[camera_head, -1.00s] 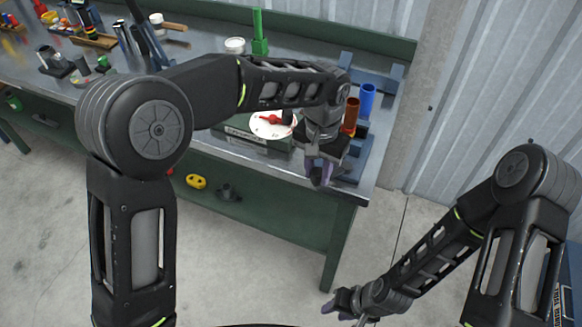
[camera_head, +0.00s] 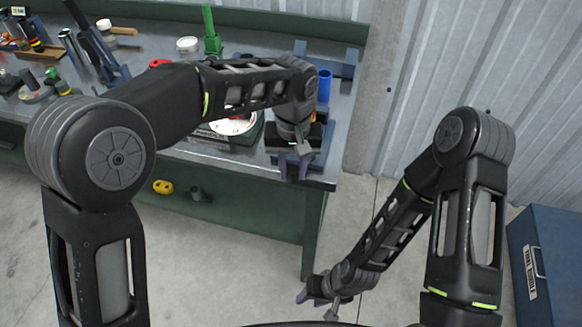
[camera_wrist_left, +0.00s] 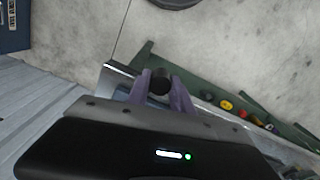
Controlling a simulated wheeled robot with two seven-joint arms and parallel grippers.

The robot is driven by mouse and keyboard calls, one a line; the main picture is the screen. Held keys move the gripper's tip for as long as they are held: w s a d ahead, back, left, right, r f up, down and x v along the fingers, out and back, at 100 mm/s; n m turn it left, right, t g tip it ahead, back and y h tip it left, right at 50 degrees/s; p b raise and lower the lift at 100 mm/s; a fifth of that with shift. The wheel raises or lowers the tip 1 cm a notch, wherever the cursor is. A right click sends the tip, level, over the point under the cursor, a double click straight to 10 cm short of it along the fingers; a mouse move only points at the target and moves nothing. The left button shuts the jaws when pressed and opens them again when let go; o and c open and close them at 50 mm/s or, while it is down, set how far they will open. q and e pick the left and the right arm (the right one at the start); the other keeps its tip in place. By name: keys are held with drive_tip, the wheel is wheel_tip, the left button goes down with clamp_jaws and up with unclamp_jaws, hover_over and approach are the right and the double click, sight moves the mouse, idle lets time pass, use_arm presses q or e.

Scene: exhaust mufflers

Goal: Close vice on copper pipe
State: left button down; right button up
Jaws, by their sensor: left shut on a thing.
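A blue vice (camera_head: 316,160) sits at the front right corner of the workbench, mostly hidden by my left gripper (camera_head: 293,172). A dark round knob or bar end (camera_wrist_left: 160,83) shows between the two purple fingers of my left gripper (camera_wrist_left: 160,92) in the left wrist view. The left gripper is shut on this dark piece, which looks like part of the vice handle. The copper pipe is almost fully hidden behind my left wrist. A blue cylinder (camera_head: 323,88) stands upright behind it. My right gripper (camera_head: 317,304) hangs low over the floor with fingers apart, empty.
A device with a white dial (camera_head: 232,125) stands left of the vice. Tools and a green post (camera_head: 211,32) stand farther back on the bench (camera_head: 180,74). A blue toolbox (camera_head: 545,265) is at the right.

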use_arm(q)
drive_tip(key=c, duration=1.1)
unclamp_jaws()
drive_tip(key=shift+r+b, duration=0.35)
drive_tip(key=shift+r, duration=3.55)
